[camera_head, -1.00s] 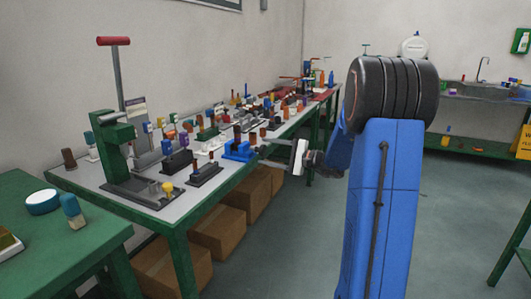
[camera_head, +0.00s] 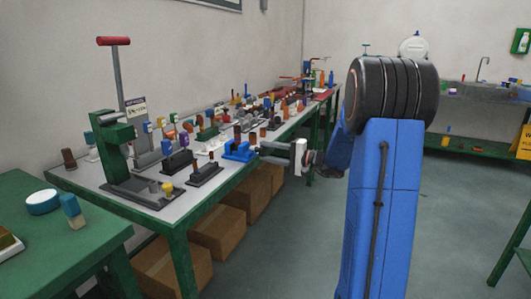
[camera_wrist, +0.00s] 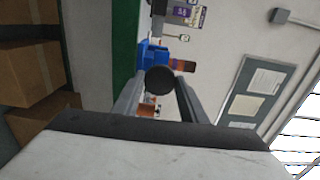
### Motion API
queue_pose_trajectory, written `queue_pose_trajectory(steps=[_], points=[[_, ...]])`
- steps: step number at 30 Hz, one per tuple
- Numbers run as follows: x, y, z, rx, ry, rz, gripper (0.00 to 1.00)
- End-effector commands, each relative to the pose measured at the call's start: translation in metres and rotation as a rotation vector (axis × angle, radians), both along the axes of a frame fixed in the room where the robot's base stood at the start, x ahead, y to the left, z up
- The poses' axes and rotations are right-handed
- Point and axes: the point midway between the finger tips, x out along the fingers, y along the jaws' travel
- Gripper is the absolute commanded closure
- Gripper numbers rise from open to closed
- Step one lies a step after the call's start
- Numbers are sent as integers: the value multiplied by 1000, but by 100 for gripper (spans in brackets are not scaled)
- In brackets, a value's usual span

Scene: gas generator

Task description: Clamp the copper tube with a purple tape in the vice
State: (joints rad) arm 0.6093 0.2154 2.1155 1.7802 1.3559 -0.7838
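A blue vice (camera_head: 238,150) stands near the front edge of the long table. It also shows in the wrist view (camera_wrist: 151,54). A copper tube (camera_wrist: 183,66) with a darker band sticks out of it; I cannot make out the band's colour. My gripper (camera_head: 262,151) is just right of the vice and points at it. In the wrist view its two fingers (camera_wrist: 160,88) are spread, with a dark round knob (camera_wrist: 160,80) between their tips. I cannot tell if they touch it. A small purple-topped piece (camera_head: 184,139) stands by a black holder.
The grey tabletop (camera_head: 205,193) holds several other holders and upright pieces. A green press (camera_head: 112,150) stands at its near left end. Cardboard boxes (camera_head: 218,232) sit below the table. The floor (camera_head: 290,245) right of it is open.

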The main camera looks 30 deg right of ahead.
Motion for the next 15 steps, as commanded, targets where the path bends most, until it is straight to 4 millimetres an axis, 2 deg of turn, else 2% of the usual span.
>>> queue_pose_trajectory(steps=[10,15], points=[[0,0,-1,5,5,0,84],[0,0,-1,93,74,0,84]])
